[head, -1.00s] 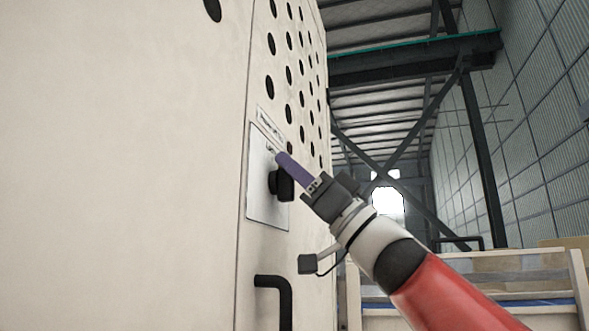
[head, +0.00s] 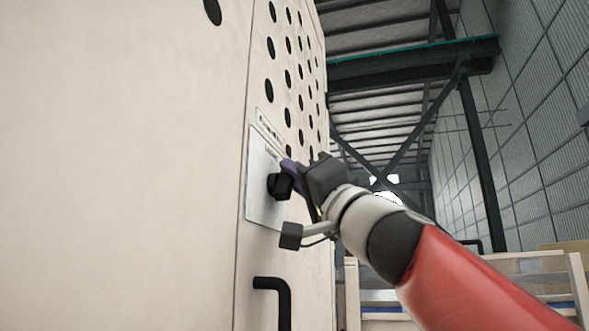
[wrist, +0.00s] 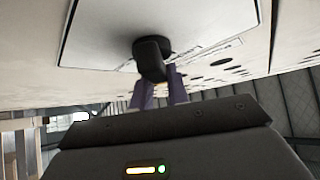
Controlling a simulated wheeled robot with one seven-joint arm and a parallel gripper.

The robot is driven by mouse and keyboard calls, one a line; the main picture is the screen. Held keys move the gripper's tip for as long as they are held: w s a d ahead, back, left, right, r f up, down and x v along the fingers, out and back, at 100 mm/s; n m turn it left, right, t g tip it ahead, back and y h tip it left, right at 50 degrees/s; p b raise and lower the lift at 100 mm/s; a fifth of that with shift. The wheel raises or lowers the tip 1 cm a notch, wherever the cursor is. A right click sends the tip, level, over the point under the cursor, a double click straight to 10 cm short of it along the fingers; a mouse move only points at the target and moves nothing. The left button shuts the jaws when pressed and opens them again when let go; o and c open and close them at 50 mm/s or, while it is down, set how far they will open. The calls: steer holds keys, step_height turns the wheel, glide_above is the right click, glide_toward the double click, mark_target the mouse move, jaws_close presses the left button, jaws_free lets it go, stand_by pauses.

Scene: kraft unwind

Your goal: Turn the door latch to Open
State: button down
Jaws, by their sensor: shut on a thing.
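The door latch is a black knob (head: 280,185) on a pale metal plate (head: 262,165) fixed to the cream door panel. It also shows in the wrist view as a black knob (wrist: 151,60), standing out from the plate (wrist: 105,35). My gripper (head: 288,175) is at the knob, with its purple fingers reaching to it from the right. In the wrist view the fingers (wrist: 158,92) lie on both sides of the knob's outer end, and the gripper is shut on it. The plate's lettering is too small to read.
A black bar handle (head: 275,290) juts from the panel below the plate. Round dark holes (head: 270,87) dot the panel above. A wooden frame (head: 535,265) stands at the lower right. Open room lies to the right of the panel.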

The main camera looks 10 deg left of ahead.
steer(key=shift+w+f+m+g+h+p, duration=0.2)
steer(key=shift+m+h+p, duration=0.25)
steer(key=shift+m+h, duration=1.25)
steer(key=shift+w+f+m+h+p, duration=0.1)
steer(key=shift+f+m+h+p, duration=0.25)
steer(key=shift+m+h, duration=1.35)
steer(key=shift+w+f+m+g+h+p, duration=0.15)
steer(key=shift+m+h+p, duration=0.5)
steer(key=shift+m, duration=1.85)
steer(key=shift+f+h, duration=0.15)
steer(key=shift+h, duration=0.2)
steer(key=c, duration=1.4)
jaws_free()
steer(key=shift+s, duration=0.1)
steer(key=shift+o, duration=0.2)
steer(key=b+v, duration=0.3)
steer(key=v, duration=0.4)
steer(key=shift+s+d, duration=0.3)
